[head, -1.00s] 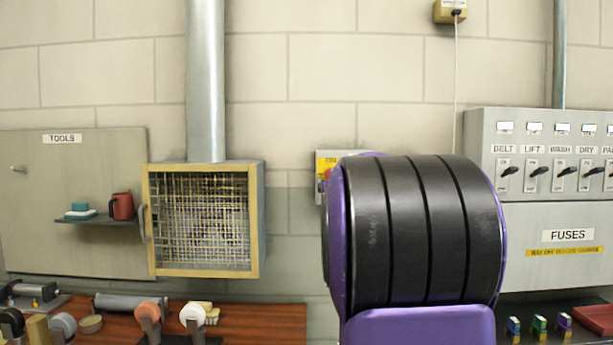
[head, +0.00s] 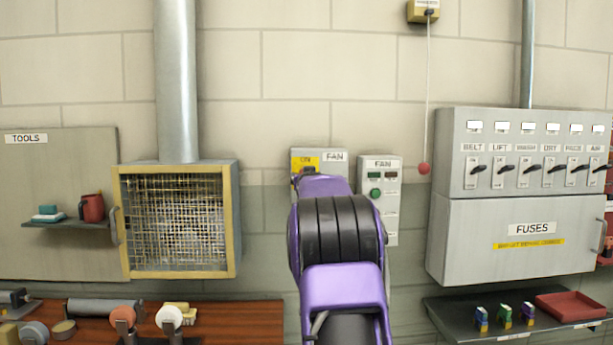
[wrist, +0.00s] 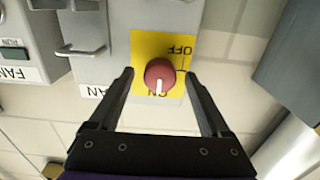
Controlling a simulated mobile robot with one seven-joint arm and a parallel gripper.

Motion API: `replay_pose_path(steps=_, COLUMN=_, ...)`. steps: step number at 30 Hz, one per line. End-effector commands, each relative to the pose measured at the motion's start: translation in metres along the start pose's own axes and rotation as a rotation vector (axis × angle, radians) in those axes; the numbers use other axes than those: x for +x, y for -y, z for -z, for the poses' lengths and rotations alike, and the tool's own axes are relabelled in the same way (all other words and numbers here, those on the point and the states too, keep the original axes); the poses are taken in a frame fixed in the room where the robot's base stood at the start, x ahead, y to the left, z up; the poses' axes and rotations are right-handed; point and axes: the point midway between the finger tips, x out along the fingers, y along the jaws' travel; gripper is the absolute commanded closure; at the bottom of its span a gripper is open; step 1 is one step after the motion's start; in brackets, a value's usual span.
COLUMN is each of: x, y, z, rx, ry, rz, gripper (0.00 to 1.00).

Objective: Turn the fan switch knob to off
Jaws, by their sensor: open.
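The fan switch knob (wrist: 160,75) is a round red knob with a white pointer line, on a yellow plate (wrist: 150,47) in the wrist view. The pointer is at the ON mark; the OFF mark is off to one side of the plate. My gripper (wrist: 158,73) is open, with one finger on each side of the knob and gaps showing between. Whether the fingertips reach the knob's depth is hard to tell. In the head view the switch box (head: 335,157) shows a FAN label, and my purple arm hides the knob and gripper.
A second FAN panel with push buttons (head: 381,185) stands just right of the switch box. A hanging cord with a red ball (head: 424,169) and the lever cabinet (head: 520,150) are farther right. The caged fan (head: 178,220) is left. Wall around the switch's left side is bare.

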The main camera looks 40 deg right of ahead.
Motion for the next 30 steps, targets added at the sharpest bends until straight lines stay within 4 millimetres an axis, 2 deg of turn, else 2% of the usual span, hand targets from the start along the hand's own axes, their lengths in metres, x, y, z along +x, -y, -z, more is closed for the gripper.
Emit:
replay_pose_path(steps=6, x=0.0, y=0.0, z=0.0001, rx=0.0, ry=0.0, rz=0.0, gripper=0.21)
replay_pose_path(steps=19, x=-0.0002, y=0.0, z=0.0002, rx=0.0, ry=0.0, rz=0.0, gripper=0.98)
replay_pose_path(steps=30, x=-0.0002, y=0.0001, z=0.0, rx=-0.051, ry=-0.001, rz=0.0, gripper=1.0)
